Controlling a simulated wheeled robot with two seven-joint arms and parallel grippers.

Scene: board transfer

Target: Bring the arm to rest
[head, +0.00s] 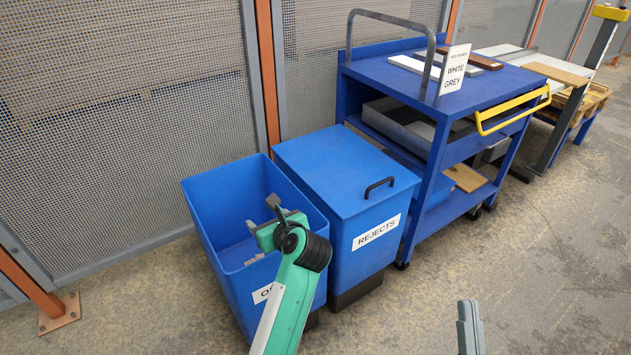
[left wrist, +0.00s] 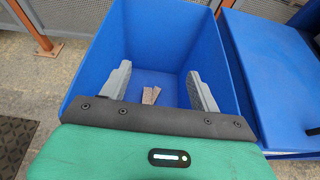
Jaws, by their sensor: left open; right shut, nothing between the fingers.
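My left gripper (head: 261,214) is over the open blue bin (head: 197,215) in the head view, its two grey fingers apart. In the left wrist view the fingers are spread with nothing between them, and they point down into the bin (left wrist: 88,62). Small brownish pieces (left wrist: 150,96) lie on the bin floor below the fingers. My right gripper (head: 469,325) shows only as a grey tip at the bottom edge of the head view. It is shut with nothing visible in it, and the rest of it is out of frame.
A lidded blue bin labelled REJECTS (head: 340,185) stands right beside the open bin. A blue cart (head: 405,98) with boards and a WHITE GREY sign (head: 454,70) is behind it. A mesh fence (head: 110,110) runs along the back. The floor at lower right is clear.

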